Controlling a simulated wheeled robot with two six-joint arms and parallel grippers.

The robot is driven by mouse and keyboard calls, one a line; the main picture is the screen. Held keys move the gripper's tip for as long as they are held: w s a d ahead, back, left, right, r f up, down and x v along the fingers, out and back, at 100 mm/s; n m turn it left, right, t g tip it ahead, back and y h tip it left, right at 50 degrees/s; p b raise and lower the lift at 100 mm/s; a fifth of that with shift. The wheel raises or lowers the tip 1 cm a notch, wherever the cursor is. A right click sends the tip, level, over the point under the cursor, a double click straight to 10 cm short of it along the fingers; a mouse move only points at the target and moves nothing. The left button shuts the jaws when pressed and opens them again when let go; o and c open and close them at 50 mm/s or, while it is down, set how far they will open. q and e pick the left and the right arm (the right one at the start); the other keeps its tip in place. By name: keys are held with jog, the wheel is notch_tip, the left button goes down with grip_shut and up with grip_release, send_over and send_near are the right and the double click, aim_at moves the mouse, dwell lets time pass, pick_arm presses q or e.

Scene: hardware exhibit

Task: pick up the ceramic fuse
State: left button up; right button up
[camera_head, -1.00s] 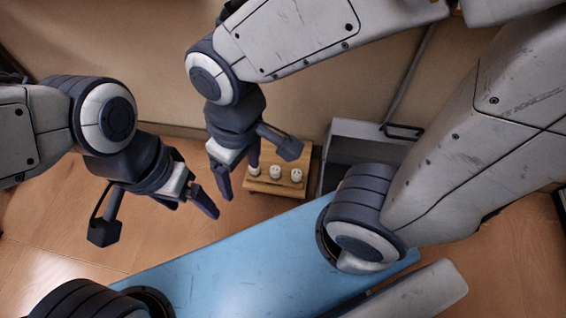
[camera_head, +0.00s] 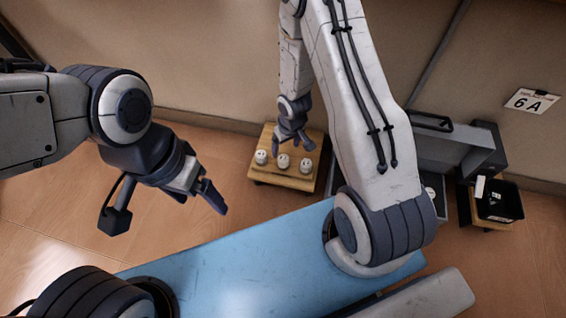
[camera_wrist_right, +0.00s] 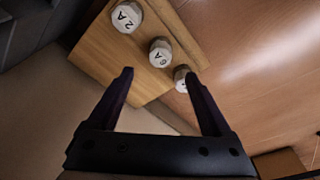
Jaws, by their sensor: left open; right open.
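Three white ceramic fuses stand in a row on a small wooden stand (camera_head: 290,182): a left one (camera_head: 261,157), a middle one (camera_head: 283,161) and a right one (camera_head: 307,169). In the right wrist view one is marked "2 A" (camera_wrist_right: 127,17), the middle one reads "6 A" (camera_wrist_right: 160,52), and the third (camera_wrist_right: 183,76) is partly hidden by a finger. My right gripper (camera_head: 294,141) is open and empty over the stand; the middle fuse appears just beyond and between its fingertips (camera_wrist_right: 160,75). My left gripper (camera_head: 212,195) is open and empty, away from the stand.
A wall sign (camera_head: 533,101) reads "6 A". A grey metal box (camera_head: 445,150) stands right of the stand, partly hidden by my arm. A black tray (camera_head: 500,215) holding small items is at the far right. A blue surface (camera_head: 225,265) lies in front.

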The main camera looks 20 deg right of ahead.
aim_at(283, 159)
jog(key=f+b, duration=0.2)
jog(key=f, duration=0.1)
jog(key=w+f+b, duration=0.1)
jog(key=f, duration=0.2)
jog(key=f+b, duration=0.2)
jog(key=f, duration=0.1)
jog(key=shift+w+a+f+b, duration=0.15)
jog(key=shift+w+f+b, duration=0.05)
jog(key=shift+b, duration=0.15)
jog(key=shift+r, duration=0.15)
grip_shut()
